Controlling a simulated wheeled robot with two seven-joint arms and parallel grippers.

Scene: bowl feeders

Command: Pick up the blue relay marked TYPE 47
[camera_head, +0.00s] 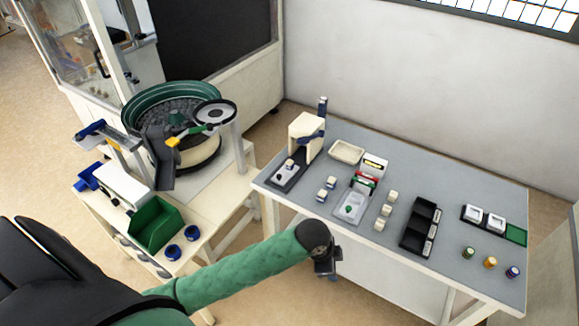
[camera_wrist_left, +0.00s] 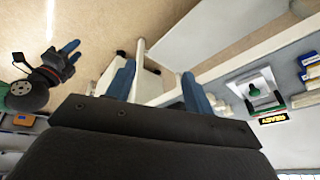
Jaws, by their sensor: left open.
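Two small relays with white tops and blue bodies stand on the grey table, one at the front (camera_head: 321,196) and one just behind it (camera_head: 331,182). A third (camera_head: 290,164) sits in the press fixture. Their markings are too small to read, so I cannot tell which is TYPE 47. My left gripper (camera_head: 327,266) hangs before the table's front edge, apart from the relays. In the left wrist view its two blue fingers (camera_wrist_left: 158,86) are apart with nothing between them. My right gripper (camera_wrist_left: 66,56) shows at that view's upper left; its opening is unclear.
A plate fixture with a green part (camera_head: 350,208), several white blocks (camera_head: 386,210), a black bin tray (camera_head: 420,225) and a READY sign (camera_wrist_left: 272,118) are on the table. A bowl feeder (camera_head: 172,95) and green bin (camera_head: 155,225) stand left. The table's front left is clear.

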